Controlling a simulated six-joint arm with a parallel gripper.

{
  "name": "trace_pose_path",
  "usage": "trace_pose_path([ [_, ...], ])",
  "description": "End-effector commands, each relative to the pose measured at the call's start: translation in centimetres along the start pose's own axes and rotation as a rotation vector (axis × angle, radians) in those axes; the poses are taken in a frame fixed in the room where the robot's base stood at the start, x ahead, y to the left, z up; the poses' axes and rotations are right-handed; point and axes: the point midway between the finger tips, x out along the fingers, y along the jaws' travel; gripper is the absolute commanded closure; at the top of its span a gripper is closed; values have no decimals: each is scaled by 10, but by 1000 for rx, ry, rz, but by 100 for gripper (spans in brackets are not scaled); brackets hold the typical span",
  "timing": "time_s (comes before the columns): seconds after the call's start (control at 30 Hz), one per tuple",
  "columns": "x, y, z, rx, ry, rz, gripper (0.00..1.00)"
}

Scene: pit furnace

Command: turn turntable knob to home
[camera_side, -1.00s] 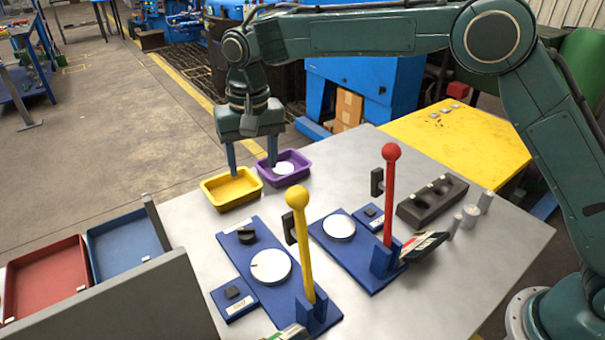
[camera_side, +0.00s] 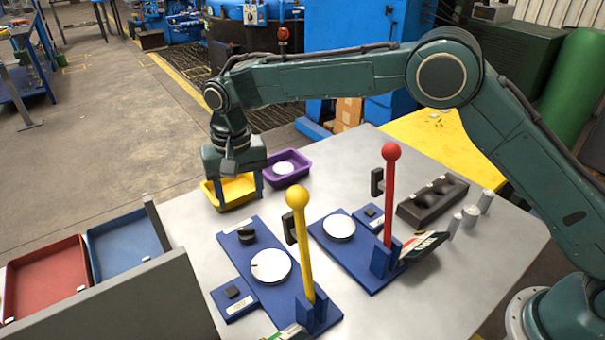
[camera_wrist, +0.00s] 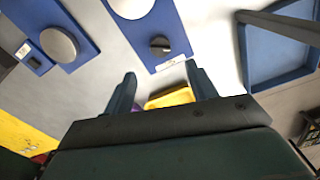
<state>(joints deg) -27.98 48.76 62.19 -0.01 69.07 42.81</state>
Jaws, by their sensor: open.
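A round black knob (camera_side: 246,234) sits at the far end of the blue board (camera_side: 288,292) with the yellow lever, beside a white disc (camera_side: 271,266). A small white label lies next to the knob, too small to read. The wrist view shows the knob (camera_wrist: 159,45) ahead between my fingers, with a pale ridge across its top. My gripper (camera_side: 239,195) is open and empty, pointing down at the yellow tray, apart from the knob and beyond it from the side camera. In the wrist view my fingertips (camera_wrist: 160,72) are spread wide.
The yellow lever (camera_side: 303,250) stands upright near the knob. A second blue board with a white disc (camera_side: 339,227) and red lever (camera_side: 389,200) lies to the right. The yellow tray (camera_side: 232,203) is under my gripper; a purple tray (camera_side: 299,178) is beside it.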

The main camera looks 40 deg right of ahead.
Motion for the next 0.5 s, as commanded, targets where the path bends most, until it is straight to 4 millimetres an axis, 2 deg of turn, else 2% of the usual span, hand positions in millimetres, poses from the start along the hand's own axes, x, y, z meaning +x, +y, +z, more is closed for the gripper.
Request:
trace_pose_path([
  [0.5, 79, 0, 0, 0, -2, 1, 43],
])
